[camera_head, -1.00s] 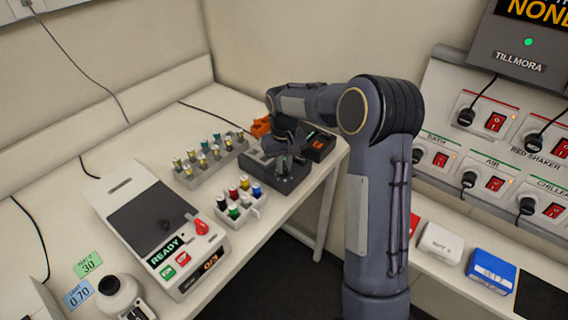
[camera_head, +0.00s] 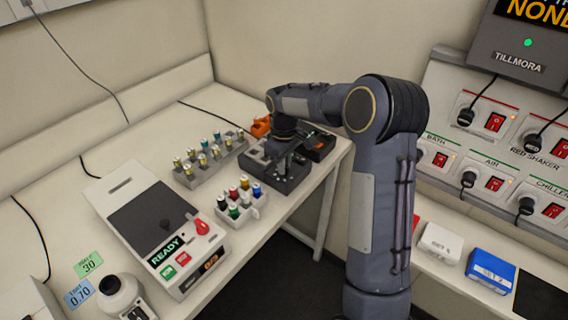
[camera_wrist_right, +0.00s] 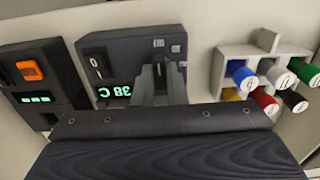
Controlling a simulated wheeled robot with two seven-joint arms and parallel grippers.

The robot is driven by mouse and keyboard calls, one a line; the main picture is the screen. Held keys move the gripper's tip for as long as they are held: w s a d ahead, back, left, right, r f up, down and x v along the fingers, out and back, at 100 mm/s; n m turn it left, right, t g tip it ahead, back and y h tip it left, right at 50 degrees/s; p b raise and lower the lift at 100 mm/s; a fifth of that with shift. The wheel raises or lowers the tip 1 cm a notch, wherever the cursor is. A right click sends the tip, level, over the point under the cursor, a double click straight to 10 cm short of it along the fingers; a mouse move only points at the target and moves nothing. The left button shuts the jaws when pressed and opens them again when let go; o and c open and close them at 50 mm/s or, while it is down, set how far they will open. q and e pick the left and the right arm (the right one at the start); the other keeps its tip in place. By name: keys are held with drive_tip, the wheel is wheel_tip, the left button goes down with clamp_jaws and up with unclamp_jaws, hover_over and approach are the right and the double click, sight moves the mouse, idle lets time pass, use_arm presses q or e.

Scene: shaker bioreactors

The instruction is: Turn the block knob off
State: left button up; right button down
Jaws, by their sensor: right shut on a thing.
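The dark grey block unit (camera_head: 291,184) stands near the right edge of the bench. In the right wrist view the block unit (camera_wrist_right: 118,43) shows a lit green display, seen upside down and reading about 38 C, and a black-and-white switch. My right gripper (camera_head: 287,160) reaches down onto it. In the right wrist view my right gripper (camera_wrist_right: 160,68) has its fingers shut on the knob at the unit's face beside the display. The knob is mostly hidden by the fingers, so its setting cannot be read. My left gripper is not in view.
A white rack of colour-capped vials (camera_head: 256,211) stands close in front of the block unit. A grey rack of vials (camera_head: 203,170) is to its left. A dark device with an orange switch (camera_wrist_right: 32,70) sits beside it. A READY station (camera_head: 130,205) stands at front left.

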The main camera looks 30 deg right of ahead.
idle(0.3)
drive_tip(key=c, duration=1.5)
unclamp_jaws()
drive_tip(key=shift+o, duration=0.2)
wheel_tip(320, 180, up, 8)
drive_tip(key=shift+f+b, duration=0.2)
drive_tip(key=shift+b, duration=0.25)
drive_tip(key=shift+r, duration=0.15)
